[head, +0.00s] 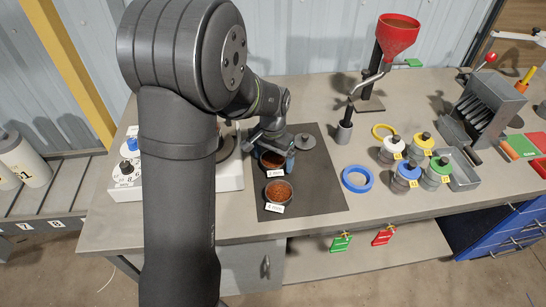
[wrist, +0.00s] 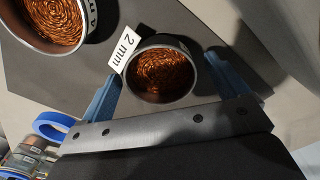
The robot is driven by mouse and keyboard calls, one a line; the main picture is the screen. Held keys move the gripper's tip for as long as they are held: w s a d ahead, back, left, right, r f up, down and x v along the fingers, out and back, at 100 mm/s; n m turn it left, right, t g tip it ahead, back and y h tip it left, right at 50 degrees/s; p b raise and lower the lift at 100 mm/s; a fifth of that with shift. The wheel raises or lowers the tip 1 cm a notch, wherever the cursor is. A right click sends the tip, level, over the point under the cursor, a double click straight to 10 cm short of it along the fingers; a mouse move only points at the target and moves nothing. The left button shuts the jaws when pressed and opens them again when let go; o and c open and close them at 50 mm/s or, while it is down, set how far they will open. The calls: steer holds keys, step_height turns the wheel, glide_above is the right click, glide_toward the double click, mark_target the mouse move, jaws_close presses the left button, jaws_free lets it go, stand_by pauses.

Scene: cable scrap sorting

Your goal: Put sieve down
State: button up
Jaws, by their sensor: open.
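The sieve labelled 2 mm (head: 271,162) stands on the dark mat (head: 318,190) and holds copper-coloured granules. In the wrist view this sieve (wrist: 160,74) sits between the two blue fingers of my gripper (wrist: 165,85). The fingers are open, one on each side of it; I cannot tell whether either touches its wall. In the head view my gripper (head: 274,158) is low over the mat, and partly hides the sieve. A second sieve with a label that seems to read 4 mm (head: 278,192) stands nearer the front of the mat, also holding granules; it shows too in the wrist view (wrist: 55,20).
A grey round lid (head: 305,142) lies on the mat's back right. A white device with dials (head: 125,178) stands left. A blue ring (head: 357,179), several coloured-top jars (head: 405,177) and a red funnel stand (head: 398,35) are to the right. The mat's right front is clear.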

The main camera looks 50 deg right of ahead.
mark_target(273, 164)
step_height(273, 164, up, 12)
stand_by(0.4)
step_height(273, 164, down, 12)
steer(key=shift+f, duration=0.25)
step_height(273, 164, up, 3)
steer(key=shift+r, duration=0.75)
